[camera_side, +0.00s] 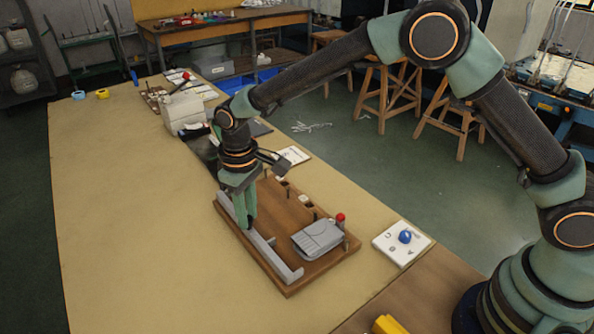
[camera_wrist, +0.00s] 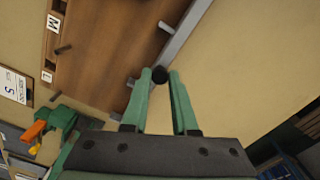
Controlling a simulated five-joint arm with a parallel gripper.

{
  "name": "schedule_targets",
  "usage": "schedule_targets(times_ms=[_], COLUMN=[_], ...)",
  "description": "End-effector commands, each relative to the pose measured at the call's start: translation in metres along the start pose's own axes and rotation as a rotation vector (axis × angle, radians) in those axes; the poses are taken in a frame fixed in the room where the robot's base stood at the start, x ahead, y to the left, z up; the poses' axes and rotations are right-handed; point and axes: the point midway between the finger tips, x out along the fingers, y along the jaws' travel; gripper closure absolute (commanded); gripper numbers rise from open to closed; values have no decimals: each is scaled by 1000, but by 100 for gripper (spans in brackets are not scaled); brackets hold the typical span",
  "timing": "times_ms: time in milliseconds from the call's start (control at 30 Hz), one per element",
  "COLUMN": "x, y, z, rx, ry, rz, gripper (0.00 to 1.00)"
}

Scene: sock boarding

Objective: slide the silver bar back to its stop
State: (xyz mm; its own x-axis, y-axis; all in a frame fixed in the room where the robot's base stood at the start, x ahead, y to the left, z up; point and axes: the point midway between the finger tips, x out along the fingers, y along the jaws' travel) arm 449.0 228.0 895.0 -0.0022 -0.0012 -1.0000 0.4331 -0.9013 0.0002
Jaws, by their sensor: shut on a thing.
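The silver bar (camera_side: 270,252) lies along the left long edge of a brown wooden board (camera_side: 287,214). In the wrist view the bar (camera_wrist: 187,27) runs slantwise along the board's edge. My gripper (camera_side: 247,222) points down over the bar. The fingers hide part of the bar, and I cannot make out a stop for certain.
A grey block (camera_side: 318,238) and a red-topped peg (camera_side: 341,219) are on the board's near right part. Several short pegs stand along its right side. A white card (camera_side: 391,249) with a blue knob (camera_side: 404,236) lies to the right. The tan table (camera_side: 140,230) left of the board is clear.

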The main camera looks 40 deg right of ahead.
Motion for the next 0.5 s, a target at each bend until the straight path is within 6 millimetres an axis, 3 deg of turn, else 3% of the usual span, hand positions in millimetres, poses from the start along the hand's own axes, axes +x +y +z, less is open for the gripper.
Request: schedule_targets(times_ms=[367, 400, 433, 500], x=[-2, -2, -2, -2], y=[-11, -12, -11, -11], z=[-7, -7, -7, -6], rx=[-5, -6, -5, -4], ry=[12, 12, 12, 10], rz=[0, 0, 0, 0], gripper=[100, 58, 47, 43])
